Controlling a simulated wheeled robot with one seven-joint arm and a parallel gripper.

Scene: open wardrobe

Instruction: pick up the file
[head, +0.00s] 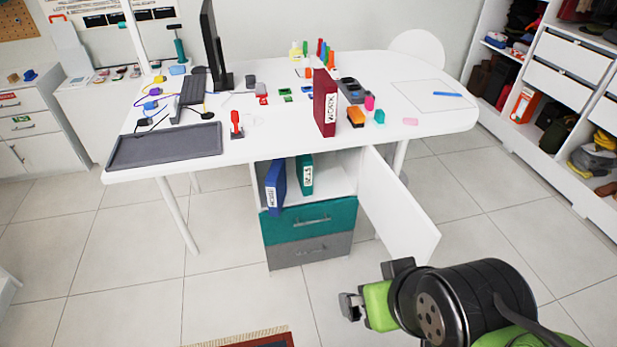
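A dark red file (325,103) with a white spine label stands upright on the white desk (260,148), near its front edge. A blue file (275,188) and a green file (305,174) stand in the open compartment of the cabinet (338,180) under the desk. The blue one leans slightly. My gripper (350,306) is at the lower right, in front of the cabinet and apart from all three files. Its fingers are small and seen from the side, so their opening is unclear.
The cabinet door (398,212) hangs open to the right, between my arm and the desk's right leg. Teal (308,220) and grey (310,250) drawers are shut. A grey tray (165,146), a monitor (213,50) and small items crowd the desk. The floor at left is clear.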

